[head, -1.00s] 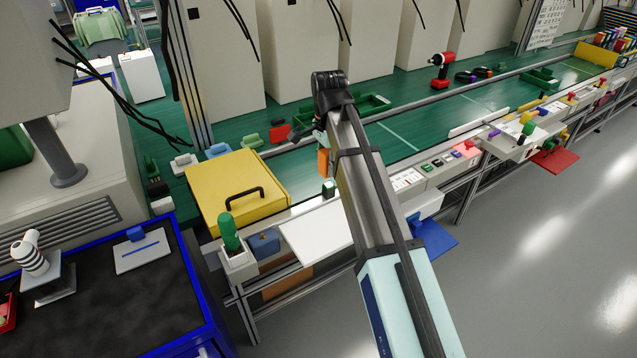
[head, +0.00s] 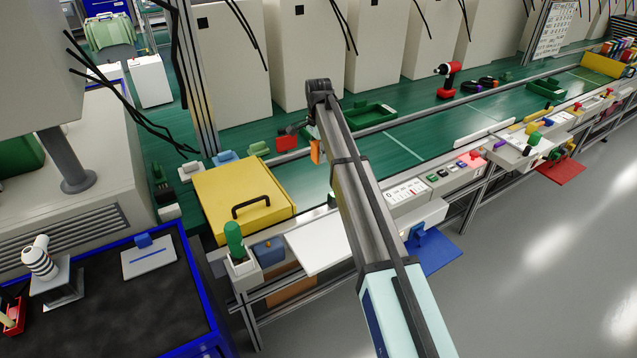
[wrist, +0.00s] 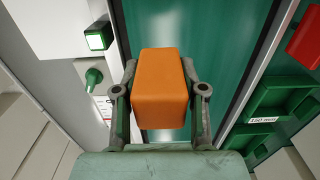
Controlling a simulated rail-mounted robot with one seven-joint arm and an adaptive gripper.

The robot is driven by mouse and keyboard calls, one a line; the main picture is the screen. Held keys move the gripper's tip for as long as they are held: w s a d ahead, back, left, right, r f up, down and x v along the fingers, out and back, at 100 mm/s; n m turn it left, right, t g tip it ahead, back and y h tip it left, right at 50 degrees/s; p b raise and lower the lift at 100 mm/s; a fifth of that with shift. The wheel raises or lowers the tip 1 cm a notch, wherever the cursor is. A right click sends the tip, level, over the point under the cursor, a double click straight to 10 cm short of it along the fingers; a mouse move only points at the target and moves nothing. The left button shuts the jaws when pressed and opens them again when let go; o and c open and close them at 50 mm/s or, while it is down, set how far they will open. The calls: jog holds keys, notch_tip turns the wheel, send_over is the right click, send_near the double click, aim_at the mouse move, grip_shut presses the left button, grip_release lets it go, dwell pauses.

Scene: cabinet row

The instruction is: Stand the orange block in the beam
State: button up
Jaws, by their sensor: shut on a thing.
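My gripper (wrist: 160,95) is shut on the orange block (wrist: 161,88), with one finger on either side of it. The block is held above the green surface (wrist: 190,30) in the wrist view. In the head view, the orange block (head: 315,152) hangs below the end of my arm, right of the yellow box. My fingers are mostly hidden there by the arm. I cannot make out a beam.
The yellow box (head: 240,200) with a black handle stands left of my arm. A green tray (head: 370,116) lies behind it to the right. A red block (head: 286,141) lies behind the yellow box.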

aim_at(318, 191)
notch_tip(318, 191, down, 13)
jog(key=shift+f+p, duration=0.1)
jog(key=shift+p, duration=0.85)
jog(key=shift+f, duration=0.15)
jog(key=o, duration=1.2)
notch_tip(318, 191, up, 12)
jog(key=shift+r+b, duration=0.2)
jog(key=shift+b, duration=1.05)
